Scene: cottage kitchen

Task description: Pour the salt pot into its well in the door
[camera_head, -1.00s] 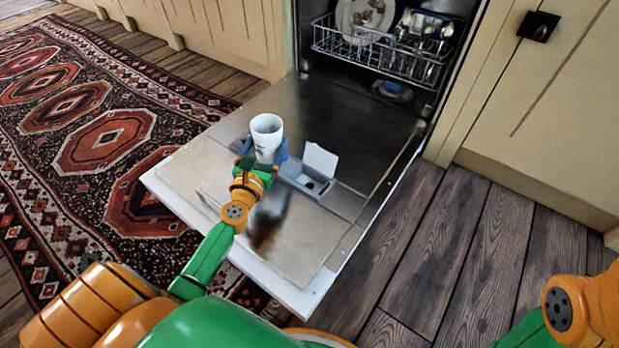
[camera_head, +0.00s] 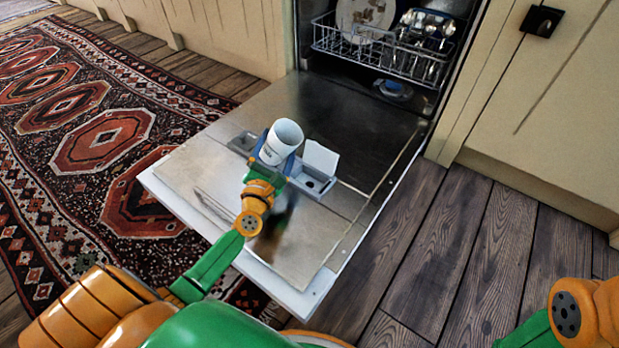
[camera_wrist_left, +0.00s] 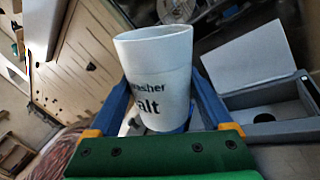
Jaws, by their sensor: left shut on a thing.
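The white salt pot (camera_head: 277,145) is held by my left gripper (camera_head: 268,160) above the open dishwasher door (camera_head: 190,180). The pot tilts to the right in the head view. In the left wrist view the pot (camera_wrist_left: 160,75) shows dark lettering ending in "alt", with a blue finger on each side. The grey dispenser with a raised lid (camera_head: 320,158) and a round dark well (camera_head: 309,183) lies just right of the pot. The well also shows in the left wrist view (camera_wrist_left: 264,124). The inside of the pot is mostly hidden. My right gripper is out of view.
The lower dish rack (camera_head: 385,55) holds a plate (camera_head: 364,14) and cutlery inside the dishwasher. A patterned rug (camera_head: 110,140) lies left of the door, and dark floorboards (camera_head: 430,260) are free on the right.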

